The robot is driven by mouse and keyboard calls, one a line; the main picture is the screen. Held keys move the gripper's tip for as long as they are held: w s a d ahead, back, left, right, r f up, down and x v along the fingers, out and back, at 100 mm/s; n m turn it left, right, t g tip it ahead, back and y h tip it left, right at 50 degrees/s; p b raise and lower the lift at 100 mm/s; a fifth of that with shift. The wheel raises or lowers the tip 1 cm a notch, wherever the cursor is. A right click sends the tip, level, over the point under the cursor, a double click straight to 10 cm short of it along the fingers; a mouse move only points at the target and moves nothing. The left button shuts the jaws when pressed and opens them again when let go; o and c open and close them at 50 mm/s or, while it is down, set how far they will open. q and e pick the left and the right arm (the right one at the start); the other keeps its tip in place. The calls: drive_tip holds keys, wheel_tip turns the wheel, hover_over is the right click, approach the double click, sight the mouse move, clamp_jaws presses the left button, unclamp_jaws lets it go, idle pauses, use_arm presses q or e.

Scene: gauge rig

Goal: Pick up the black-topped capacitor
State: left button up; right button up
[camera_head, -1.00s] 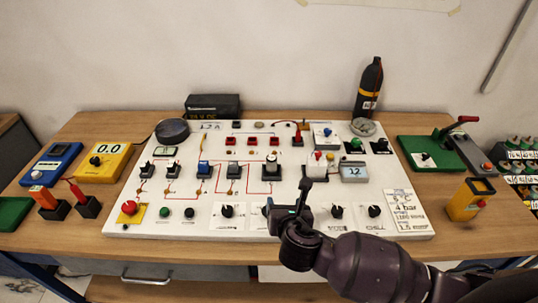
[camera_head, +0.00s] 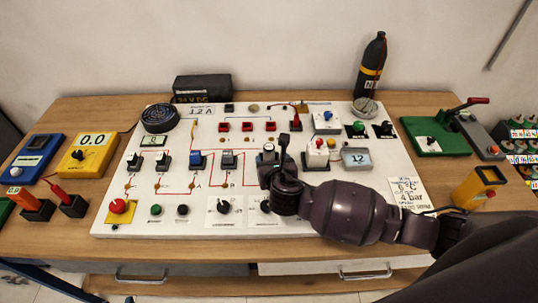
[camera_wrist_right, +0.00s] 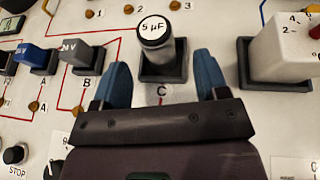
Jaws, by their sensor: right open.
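The capacitor, a short cylinder with a dark upper rim, pale body and white "5 µF" label on top, stands upright in a black socket marked C in the right wrist view (camera_wrist_right: 157,42). In the head view it (camera_head: 268,149) is partly hidden by my right gripper. My right gripper (camera_head: 284,146) is open and empty at the board's middle. In the right wrist view its two blue fingertips (camera_wrist_right: 163,80) appear on either side of the capacitor's socket, with no contact visible. My left gripper is not in view.
The white board (camera_head: 130,228) carries several switches, knobs and red wires. Blue and grey switches (camera_wrist_right: 75,54) stand left of the capacitor. A white block with a red knob (camera_wrist_right: 286,45) stands close to its right. A black bottle (camera_head: 371,68) stands behind the board.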

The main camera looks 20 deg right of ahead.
sight(270, 155)
drive_tip(key=shift+x, duration=2.4)
drive_tip(key=shift+w+r, duration=0.1)
drive_tip(key=shift+r, duration=0.05)
drive_tip(key=c, duration=1)
drive_tip(key=shift+r, duration=0.15)
